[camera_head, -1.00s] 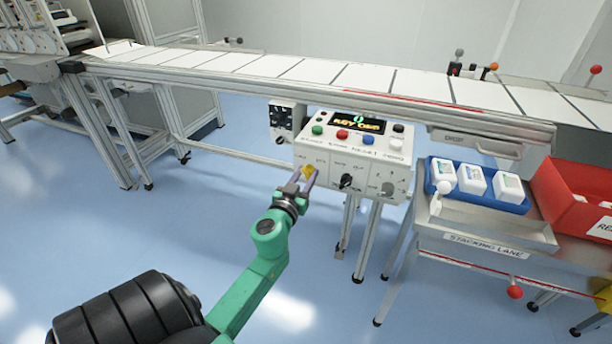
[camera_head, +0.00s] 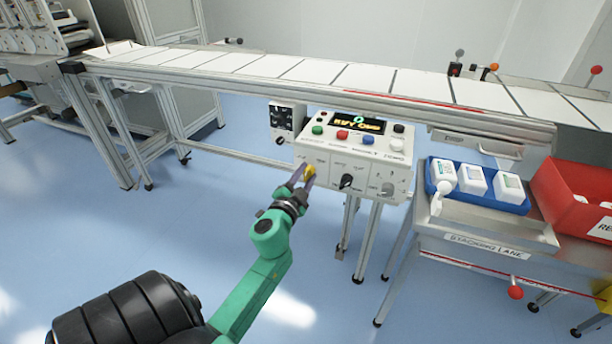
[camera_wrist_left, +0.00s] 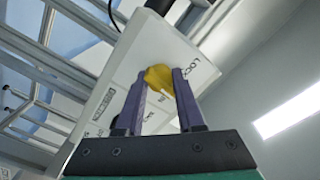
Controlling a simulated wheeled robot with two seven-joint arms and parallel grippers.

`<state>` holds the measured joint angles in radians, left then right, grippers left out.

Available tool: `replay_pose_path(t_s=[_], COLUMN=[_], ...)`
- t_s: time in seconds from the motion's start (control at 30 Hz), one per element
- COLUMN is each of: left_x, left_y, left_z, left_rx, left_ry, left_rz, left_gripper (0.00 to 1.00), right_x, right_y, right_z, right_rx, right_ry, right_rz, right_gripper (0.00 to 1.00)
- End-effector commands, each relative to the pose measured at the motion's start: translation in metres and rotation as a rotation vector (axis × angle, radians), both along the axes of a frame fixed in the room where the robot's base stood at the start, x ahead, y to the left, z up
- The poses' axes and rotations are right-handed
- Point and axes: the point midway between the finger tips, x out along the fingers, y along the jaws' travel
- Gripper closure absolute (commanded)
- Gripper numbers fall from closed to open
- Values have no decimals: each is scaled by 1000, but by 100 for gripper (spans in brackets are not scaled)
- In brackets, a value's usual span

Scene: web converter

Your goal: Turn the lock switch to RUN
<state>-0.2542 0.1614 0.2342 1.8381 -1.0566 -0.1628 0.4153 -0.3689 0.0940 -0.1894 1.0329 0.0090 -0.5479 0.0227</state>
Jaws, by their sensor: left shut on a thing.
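The lock switch is a yellow knob (camera_head: 311,171) at the lower left of the front face of a white control box (camera_head: 328,176). In the left wrist view the yellow knob (camera_wrist_left: 158,77) sits between the purple fingers, next to printing that reads LOCK. My left gripper (camera_head: 304,174) is shut on the knob, with a finger on each side. It also shows in the left wrist view (camera_wrist_left: 160,88). The fingers partly hide the knob, and I cannot read which position it points to. My right gripper is not in view.
Black knobs (camera_head: 346,181) and coloured buttons (camera_head: 342,134) share the box, close to my fingers. A small dark panel (camera_head: 284,120) is at its left. A conveyor (camera_head: 240,66) runs behind. A stacking-lane table (camera_head: 480,243) stands at right. Open floor lies at left.

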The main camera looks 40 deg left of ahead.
Motion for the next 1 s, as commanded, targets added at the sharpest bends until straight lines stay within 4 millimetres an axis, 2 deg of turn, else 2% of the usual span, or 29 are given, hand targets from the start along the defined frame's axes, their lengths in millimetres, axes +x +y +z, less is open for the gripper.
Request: replay_pose_path(t_s=[0.03, 0.6, 1.0], left_x=[-1, -1, -1], left_y=[-1, 0, 1], left_z=[-5, -6, -5], left_rx=[35, 514, 679], left_ry=[23, 192, 250], left_rz=[-1, -2, 0], left_gripper=[100, 100, 100], right_x=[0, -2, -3], right_y=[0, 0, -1], right_z=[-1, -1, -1], right_rx=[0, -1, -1], right_ry=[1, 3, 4], right_rz=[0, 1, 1], right_gripper=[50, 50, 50])
